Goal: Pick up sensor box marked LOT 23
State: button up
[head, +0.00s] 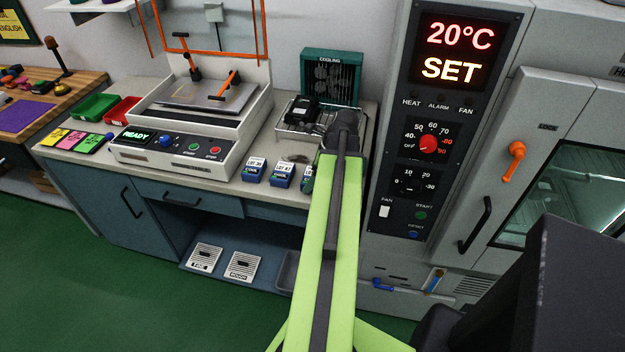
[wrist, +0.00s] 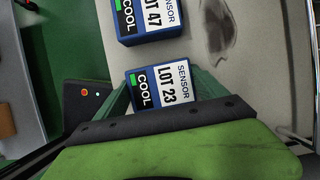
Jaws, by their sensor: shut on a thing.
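The sensor box marked LOT 23 (wrist: 163,84) is blue with a white label and a green COOL mark in the wrist view. My gripper (wrist: 161,92) has its green fingers on both sides of this box and is shut on it. In the head view the box (head: 307,180) shows only as a sliver at the counter's front edge, mostly hidden by my arm. I cannot tell whether it rests on the counter or is slightly raised. A matching box marked LOT 47 (wrist: 147,18) stands beside it, apart from the gripper; it also shows in the head view (head: 281,175).
Another blue sensor box (head: 254,169) stands left of LOT 47. A READY machine (head: 180,150) fills the counter's left. Behind are a wire rack (head: 303,128) and a green COOLING fan unit (head: 331,75). A tall oven panel (head: 440,130) stands close on the right.

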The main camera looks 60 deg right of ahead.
jog(key=shift+c, duration=1.4)
jog(key=shift+r, duration=0.1)
notch_tip(320, 180, up, 10)
jog(key=p, duration=1)
